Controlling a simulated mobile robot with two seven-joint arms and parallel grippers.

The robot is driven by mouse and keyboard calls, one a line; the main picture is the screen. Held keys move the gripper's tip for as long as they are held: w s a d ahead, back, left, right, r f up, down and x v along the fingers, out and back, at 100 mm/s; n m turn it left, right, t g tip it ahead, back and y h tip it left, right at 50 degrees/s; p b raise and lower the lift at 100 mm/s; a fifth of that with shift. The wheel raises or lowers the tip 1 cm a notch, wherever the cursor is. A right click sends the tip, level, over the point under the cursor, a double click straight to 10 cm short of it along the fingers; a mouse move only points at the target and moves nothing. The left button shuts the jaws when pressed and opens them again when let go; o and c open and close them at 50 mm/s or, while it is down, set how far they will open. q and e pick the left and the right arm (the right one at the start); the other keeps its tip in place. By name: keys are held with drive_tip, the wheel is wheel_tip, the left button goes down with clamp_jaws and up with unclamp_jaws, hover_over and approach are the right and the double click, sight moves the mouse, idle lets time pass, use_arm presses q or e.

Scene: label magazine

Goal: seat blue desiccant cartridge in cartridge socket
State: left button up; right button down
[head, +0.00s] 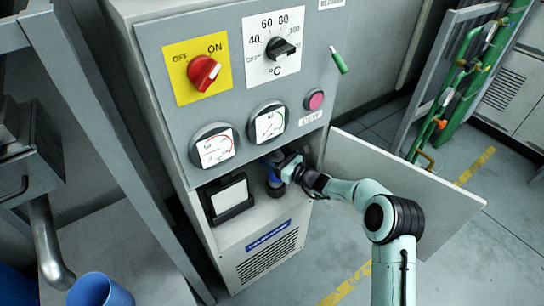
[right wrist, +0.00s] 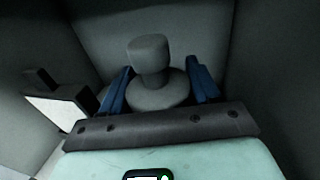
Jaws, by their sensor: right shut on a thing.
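My right gripper (head: 272,170) reaches into the open lower compartment of the grey cabinet. In the right wrist view its two blue fingers (right wrist: 160,88) stand on either side of the cartridge (right wrist: 149,58) and are shut on it. The cartridge looks grey in this dim light, with a round knob on a wider round flange. In the head view a dark round shape (head: 275,189) shows just below the fingers; I cannot tell whether it is cartridge or socket. The socket is not clearly visible, and seating cannot be judged. My left gripper is not in view.
A black-framed box with a pale face (head: 229,196) stands left of my gripper in the compartment; it also shows in the right wrist view (right wrist: 62,105). The open door (head: 390,185) is behind my right arm. Gauges and knobs sit above the opening.

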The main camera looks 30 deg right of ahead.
use_arm(q)
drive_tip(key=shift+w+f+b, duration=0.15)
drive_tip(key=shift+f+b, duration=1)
drive_tip(key=shift+b, duration=0.2)
use_arm(e)
drive_tip(key=shift+f, duration=2.25)
drive_tip(key=shift+c, duration=0.8)
unclamp_jaws()
drive_tip(key=shift+f, duration=0.1)
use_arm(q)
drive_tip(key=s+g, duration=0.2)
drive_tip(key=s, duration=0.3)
use_arm(e)
drive_tip(key=shift+s+d+p, duration=0.3)
drive_tip(key=shift+s+d, duration=0.05)
drive_tip(key=shift+s, duration=0.3)
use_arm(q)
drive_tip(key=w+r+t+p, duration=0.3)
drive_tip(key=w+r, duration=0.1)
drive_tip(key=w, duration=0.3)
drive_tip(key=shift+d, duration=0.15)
use_arm(e)
drive_tip(key=v, duration=1.2)
drive_tip(key=shift+a, duration=0.15)
